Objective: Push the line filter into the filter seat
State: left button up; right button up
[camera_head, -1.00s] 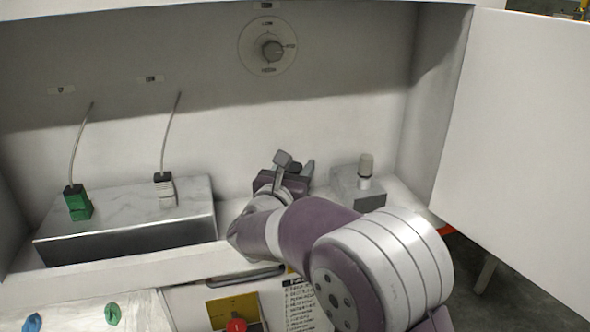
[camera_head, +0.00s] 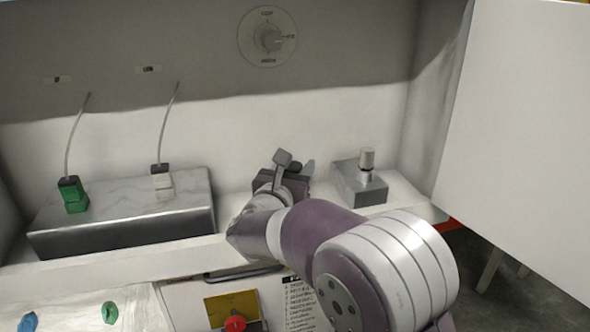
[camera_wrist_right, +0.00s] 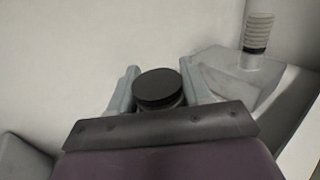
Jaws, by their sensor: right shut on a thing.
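My right gripper (camera_head: 294,168) is shut on a dark, round-topped piece, which shows between the two grey fingers (camera_wrist_right: 158,89) in the right wrist view. It is held left of a grey metal block (camera_head: 362,190), probably the filter seat. A pale ribbed cylinder (camera_head: 367,159) stands upright on that block. I cannot tell for sure whether the held piece or the ribbed cylinder is the line filter. Its depth in the block is unclear. My left gripper is not in view.
A long metal box (camera_head: 125,215) at left carries a green plug (camera_head: 73,194) and a white plug (camera_head: 162,182) with thin cables. A dial (camera_head: 268,39) is on the back wall. An open white door (camera_head: 525,140) bounds the right. The shelf between box and block is narrow.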

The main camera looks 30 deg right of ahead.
jog(key=o, duration=1.1)
jog(key=shift+f, duration=0.15)
jog(key=shift+o, duration=0.2)
jog(key=r+p, duration=0.2)
jog(key=r, duration=0.1)
jog(key=r+p, duration=0.1)
jog(key=r, duration=0.1)
jog(key=shift+s+d+r, duration=0.1)
jog(key=shift+s+d, duration=0.1)
jog(key=shift+s, duration=0.2)
jog(key=s+d+r+p, duration=0.3)
jog(key=s+d+r, duration=0.2)
jog(key=s, duration=0.4)
jog(key=shift+s+r, duration=0.3)
jog(key=shift+r, duration=0.1)
jog(key=shift+a, duration=0.1)
